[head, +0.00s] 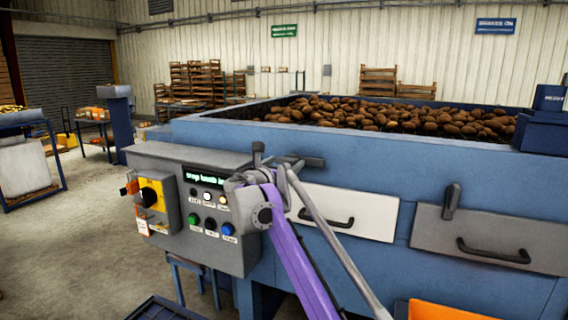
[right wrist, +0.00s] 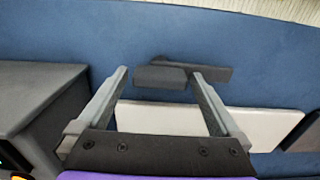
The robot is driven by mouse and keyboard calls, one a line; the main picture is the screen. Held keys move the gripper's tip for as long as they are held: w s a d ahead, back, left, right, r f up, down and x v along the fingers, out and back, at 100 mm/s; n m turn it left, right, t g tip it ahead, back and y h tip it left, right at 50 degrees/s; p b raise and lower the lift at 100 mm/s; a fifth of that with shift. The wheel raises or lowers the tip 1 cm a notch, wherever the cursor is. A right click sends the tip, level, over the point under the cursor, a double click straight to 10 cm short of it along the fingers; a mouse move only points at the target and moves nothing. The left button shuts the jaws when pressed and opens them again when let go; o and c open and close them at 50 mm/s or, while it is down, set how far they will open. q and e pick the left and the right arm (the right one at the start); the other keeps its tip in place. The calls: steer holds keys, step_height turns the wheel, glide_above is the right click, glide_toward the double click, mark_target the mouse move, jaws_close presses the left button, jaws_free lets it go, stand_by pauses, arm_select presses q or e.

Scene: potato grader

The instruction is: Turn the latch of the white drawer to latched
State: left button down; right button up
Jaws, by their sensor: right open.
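The white drawer (head: 345,212) is shut in the blue machine front and has a black handle. Its dark latch (head: 312,162) lies roughly horizontal above the drawer's top left part. My right gripper (head: 274,163) is in front of the latch and hides its left part. In the right wrist view the gripper (right wrist: 159,73) is open, with the latch (right wrist: 215,72) ahead of and between the fingertips, its bar reaching right past the right finger. I cannot tell whether a finger touches it. The white drawer (right wrist: 160,118) shows below the latch. My left gripper is out of view.
A grey control box (head: 165,205) with a yellow switch and coloured buttons stands out just left of my gripper. A grey drawer (head: 490,238) at right has its own upright latch (head: 451,201). Potatoes (head: 390,115) fill the bin above. An orange panel (head: 440,311) is below.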

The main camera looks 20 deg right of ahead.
jaws_close()
stand_by(0.4)
steer(key=shift+d, duration=0.1)
